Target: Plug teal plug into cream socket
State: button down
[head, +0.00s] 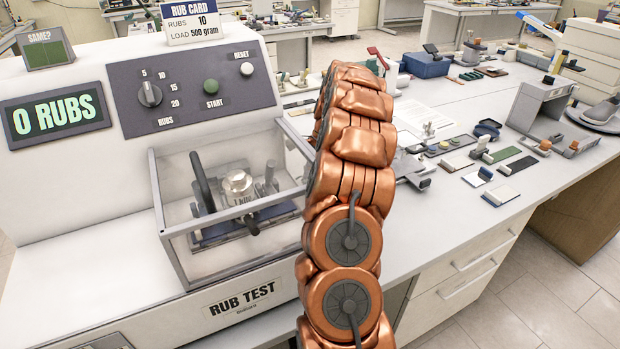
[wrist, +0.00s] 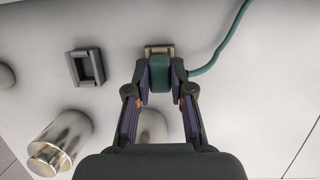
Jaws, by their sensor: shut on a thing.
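My gripper (wrist: 160,76) is shut on the teal plug (wrist: 160,72) in the wrist view, with one finger on each side of it. A teal cable (wrist: 222,50) runs from the plug to the right and up out of the picture. The cream socket (wrist: 159,48) is on the pale surface just beyond the plug, and its rim shows above the plug. The plug covers most of the socket, so I cannot tell whether it is inside it or only in front of it. My arm hides the gripper, plug and socket in the head view.
A dark grey socket (wrist: 86,67) is left of the cream one. A shiny metal cylinder (wrist: 60,143) stands at lower left. In the head view, the rub test machine (head: 60,200) with its clear-walled box fills the left, and a cluttered bench (head: 440,110) extends right.

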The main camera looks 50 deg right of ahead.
jog(key=c, duration=0.9)
grip_release()
jog(key=shift+c, duration=0.2)
jog(key=v, duration=1.2)
jog(key=shift+f, duration=0.1)
jog(key=shift+s+d, duration=0.1)
jog(key=shift+s, duration=0.05)
